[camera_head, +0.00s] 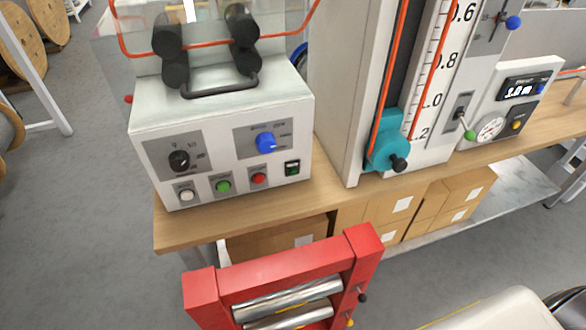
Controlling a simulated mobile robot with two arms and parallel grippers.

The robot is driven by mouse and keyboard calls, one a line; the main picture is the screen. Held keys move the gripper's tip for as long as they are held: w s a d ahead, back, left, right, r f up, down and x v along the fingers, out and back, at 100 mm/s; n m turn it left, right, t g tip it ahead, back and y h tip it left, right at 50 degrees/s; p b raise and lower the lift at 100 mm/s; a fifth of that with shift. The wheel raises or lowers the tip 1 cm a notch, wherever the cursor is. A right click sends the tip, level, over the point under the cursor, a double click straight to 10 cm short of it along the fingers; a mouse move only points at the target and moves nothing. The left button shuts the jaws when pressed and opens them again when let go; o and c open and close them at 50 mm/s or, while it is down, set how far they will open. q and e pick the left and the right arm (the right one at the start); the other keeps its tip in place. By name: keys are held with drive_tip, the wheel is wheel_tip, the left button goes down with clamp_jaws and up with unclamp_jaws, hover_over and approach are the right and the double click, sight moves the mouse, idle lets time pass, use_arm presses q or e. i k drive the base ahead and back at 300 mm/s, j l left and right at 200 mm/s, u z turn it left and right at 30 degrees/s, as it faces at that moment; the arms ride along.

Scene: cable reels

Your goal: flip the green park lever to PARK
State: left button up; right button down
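The green park lever (469,134) is a short lever with a green ball tip on a small grey plate (462,107), on the front of the tall white machine at the right. It points down and toward me, slightly right of its pivot. The plate's lettering is too small to read, so I cannot tell which position it marks. Neither of my grippers is in view.
A blue-tipped lever (512,22) is above. A teal clamp (388,142) with a black knob is to the left. A red roller frame (285,275) stands in front.

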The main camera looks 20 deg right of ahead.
sight(469, 134)
drive_tip(key=z, duration=1.7)
drive_tip(key=l+u, duration=0.15)
drive_tip(key=u, duration=1.2)
drive_tip(key=l+u, duration=0.35)
drive_tip(key=k+l+u, duration=0.3)
drive_tip(key=l, duration=0.15)
drive_tip(key=l+u, duration=0.35)
drive_tip(key=k+l+u, duration=0.3)
drive_tip(key=k+l, duration=0.35)
drive_tip(key=l, duration=0.15)
drive_tip(key=k+l+u, duration=0.1)
drive_tip(key=k+l, duration=0.2)
drive_tip(key=l, duration=0.2)
